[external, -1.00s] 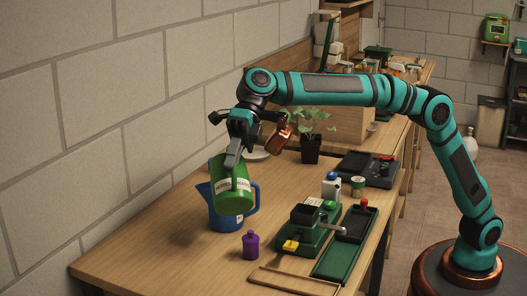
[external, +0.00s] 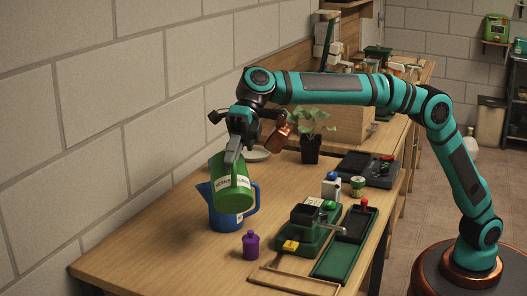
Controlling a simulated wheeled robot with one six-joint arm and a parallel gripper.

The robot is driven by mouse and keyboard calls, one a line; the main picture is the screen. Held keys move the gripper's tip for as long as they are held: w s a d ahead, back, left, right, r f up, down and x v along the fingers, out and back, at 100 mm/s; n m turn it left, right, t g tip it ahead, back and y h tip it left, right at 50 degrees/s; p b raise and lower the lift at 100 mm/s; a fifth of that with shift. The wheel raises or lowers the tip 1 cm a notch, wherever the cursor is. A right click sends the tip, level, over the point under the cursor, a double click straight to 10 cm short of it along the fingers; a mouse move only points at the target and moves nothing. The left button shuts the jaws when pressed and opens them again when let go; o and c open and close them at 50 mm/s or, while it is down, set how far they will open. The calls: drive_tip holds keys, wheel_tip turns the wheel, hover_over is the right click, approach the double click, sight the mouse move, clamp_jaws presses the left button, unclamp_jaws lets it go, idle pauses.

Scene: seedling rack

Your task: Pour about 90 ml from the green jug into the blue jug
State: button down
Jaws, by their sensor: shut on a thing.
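The green jug (external: 229,190) is in my gripper (external: 234,150), which is shut on it and holds it above the table. The jug is tilted, with a pale label on its side. The blue jug (external: 226,218) stands upright on the wooden table behind and below the green jug, partly hidden by it. Its handle points right and its spout points left. The green jug's mouth and any stream of liquid cannot be made out. The liquid level in the blue jug is hidden.
A purple bottle (external: 250,245) stands in front of the blue jug. A green device (external: 303,228) and a green tray (external: 340,257) lie to the right, near the table edge. A potted plant (external: 311,148) stands further back. The table's left front is clear.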

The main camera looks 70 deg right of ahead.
sight(234, 176)
drive_tip(key=shift+w+d+r, duration=0.1)
drive_tip(key=shift+d+r, duration=0.05)
drive_tip(key=shift+r, duration=0.1)
idle(0.5)
drive_tip(key=shift+s+a+f+t+h, duration=0.15)
drive_tip(key=shift+s+a+f+h, duration=0.15)
drive_tip(key=shift+a+f, duration=0.2)
drive_tip(key=shift+s+a+f+t+h, duration=0.15)
drive_tip(key=shift+s+a+f+h, duration=0.2)
drive_tip(key=shift+f, duration=0.2)
drive_tip(key=shift+a+f+n+h, duration=0.15)
drive_tip(key=shift+f+n+h, duration=0.2)
drive_tip(key=shift+f, duration=0.2)
drive_tip(key=shift+s+a+f+t+h+b, duration=0.45)
drive_tip(key=shift+a+f+t+h+b, duration=0.1)
drive_tip(key=shift+f+b, duration=0.15)
drive_tip(key=shift+s+a+f+n+h, duration=0.1)
drive_tip(key=shift+a+f+n+h, duration=0.1)
drive_tip(key=shift+f, duration=0.15)
drive_tip(key=shift+s+a+f+n+h, duration=0.1)
drive_tip(key=shift+f+h, duration=0.05)
drive_tip(key=shift+f, duration=0.2)
drive_tip(key=shift+a, duration=0.1)
